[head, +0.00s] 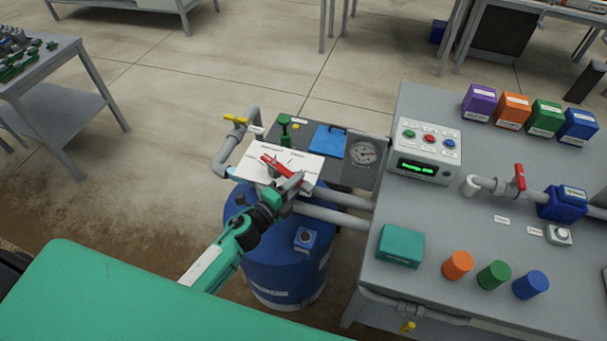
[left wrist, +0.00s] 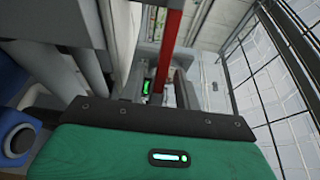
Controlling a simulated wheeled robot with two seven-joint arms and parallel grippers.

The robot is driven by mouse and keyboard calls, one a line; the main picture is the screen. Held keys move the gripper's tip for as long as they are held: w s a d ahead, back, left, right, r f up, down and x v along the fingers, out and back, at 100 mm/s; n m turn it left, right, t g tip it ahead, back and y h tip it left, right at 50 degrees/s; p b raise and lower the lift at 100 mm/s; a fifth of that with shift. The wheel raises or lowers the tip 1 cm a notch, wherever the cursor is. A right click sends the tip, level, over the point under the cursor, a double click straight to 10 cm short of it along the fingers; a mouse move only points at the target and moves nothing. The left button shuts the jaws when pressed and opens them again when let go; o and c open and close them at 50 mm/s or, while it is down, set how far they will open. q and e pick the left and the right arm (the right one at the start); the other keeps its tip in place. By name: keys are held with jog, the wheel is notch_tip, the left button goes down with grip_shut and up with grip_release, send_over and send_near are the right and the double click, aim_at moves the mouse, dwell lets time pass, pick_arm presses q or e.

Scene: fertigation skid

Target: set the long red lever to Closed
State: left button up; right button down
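The long red lever (head: 276,164) lies across a white labelled plate (head: 250,166) on top of the blue tank. The plate's lettering is too small to read for me. My left gripper (head: 287,184) is at the lever's right-hand end, touching or very close to it. The gripper's fingers partly hide that end, and I cannot tell if they are shut on it. In the left wrist view, the red lever (left wrist: 171,40) runs down from the top edge, just beyond the green gripper body. My right gripper is not in view.
The blue tank (head: 283,277) stands below. A grey bench (head: 463,232) with a control box (head: 424,151) is at right. Floor left of the tank is clear.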

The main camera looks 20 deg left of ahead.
pick_arm(q)
jog(key=shift+x, duration=1.5)
grip_shut()
